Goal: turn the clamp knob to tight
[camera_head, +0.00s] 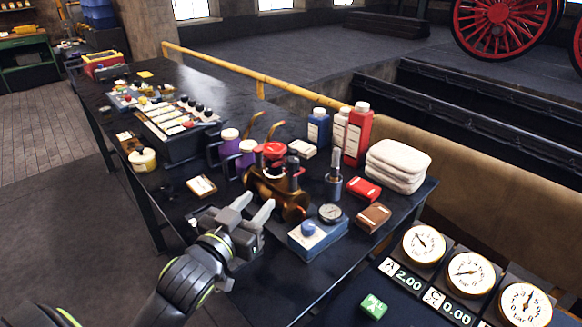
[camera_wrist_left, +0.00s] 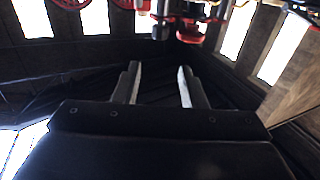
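A brass valve body (camera_head: 275,193) with a red handwheel (camera_head: 273,149) on top sits on the dark workbench. A dark knob-like part (camera_head: 293,165) stands at its right side. I cannot tell for certain which part is the clamp knob. My left gripper (camera_head: 254,206) is open and empty, in front of the brass body, its fingers pointing toward it. I cannot tell if a fingertip touches it. In the left wrist view the gripper (camera_wrist_left: 158,69) shows two spread fingers with nothing between them. My right gripper is not in view.
A panel of dials (camera_head: 472,272) is at the lower right.

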